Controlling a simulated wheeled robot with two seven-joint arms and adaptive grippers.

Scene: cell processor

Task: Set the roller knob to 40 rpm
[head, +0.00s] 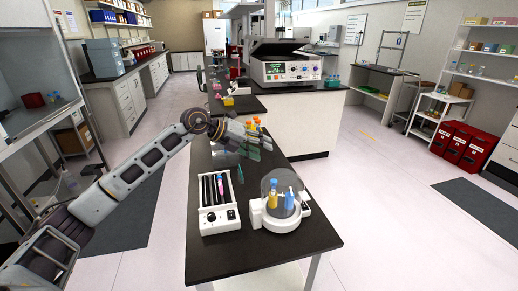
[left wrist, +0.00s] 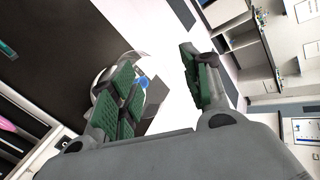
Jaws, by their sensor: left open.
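The roller mixer (head: 220,222) is a white box with black rollers and a pink tube (head: 220,187), at the left of the dark bench. A dark round knob (head: 231,214) shows on its front panel; its setting is too small to read. My left gripper (head: 253,150) is open and empty, above the bench behind and to the right of the mixer, apart from it. The left wrist view shows its green-padded fingers (left wrist: 160,55) spread. My right gripper is out of view.
A round white device (head: 272,222) with a clear cover, holding a yellow and a blue bottle, stands right of the mixer. Tubes with orange caps (head: 256,122) show near my left gripper. The bench (head: 260,258) is clear in front of both devices.

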